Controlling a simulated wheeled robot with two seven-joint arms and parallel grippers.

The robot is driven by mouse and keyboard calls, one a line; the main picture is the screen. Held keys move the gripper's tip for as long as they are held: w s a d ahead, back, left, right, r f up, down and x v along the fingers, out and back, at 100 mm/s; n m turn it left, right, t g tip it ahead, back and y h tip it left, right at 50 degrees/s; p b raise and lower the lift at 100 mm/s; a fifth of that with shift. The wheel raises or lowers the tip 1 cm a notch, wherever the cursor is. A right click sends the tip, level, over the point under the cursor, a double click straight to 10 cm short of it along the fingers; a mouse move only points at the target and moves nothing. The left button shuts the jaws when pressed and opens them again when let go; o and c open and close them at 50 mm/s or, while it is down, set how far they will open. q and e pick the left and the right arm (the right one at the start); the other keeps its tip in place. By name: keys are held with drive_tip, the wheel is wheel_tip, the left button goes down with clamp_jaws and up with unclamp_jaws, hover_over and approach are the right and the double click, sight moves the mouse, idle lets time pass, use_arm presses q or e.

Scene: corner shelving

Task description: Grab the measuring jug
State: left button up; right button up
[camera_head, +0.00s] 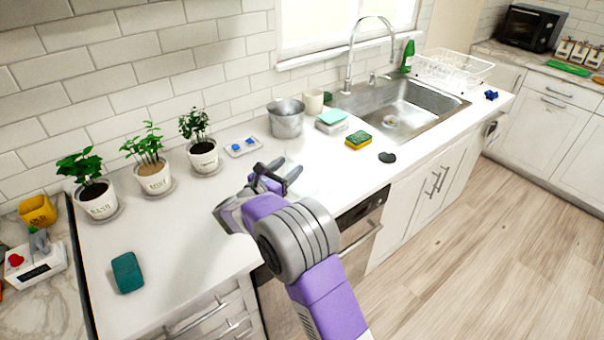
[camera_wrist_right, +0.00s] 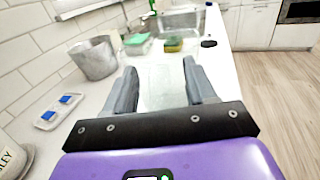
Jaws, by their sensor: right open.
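A clear, see-through vessel, which looks like the measuring jug (camera_wrist_right: 163,88), stands on the white counter. It is faint, and its outline is hard to make out. In the head view the jug (camera_head: 301,183) shows only weakly beside my right gripper's fingers. My right gripper (camera_head: 280,173) is open above the counter. In the wrist view the right gripper's fingers (camera_wrist_right: 160,70) are spread, with the clear jug appearing between and just beyond them. I cannot tell whether they touch it. My left gripper is not in view.
A metal bucket (camera_head: 286,121) and a small tray with blue pieces (camera_head: 243,147) stand near the wall. Potted herbs (camera_head: 154,176) line the left. A sponge (camera_head: 358,141) and a dark item (camera_head: 387,157) lie towards the sink (camera_head: 402,108). The front left counter is mostly clear.

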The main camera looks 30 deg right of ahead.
drive_tip(key=shift+c, duration=0.5)
clamp_jaws()
drive_tip(key=shift+r, duration=0.1)
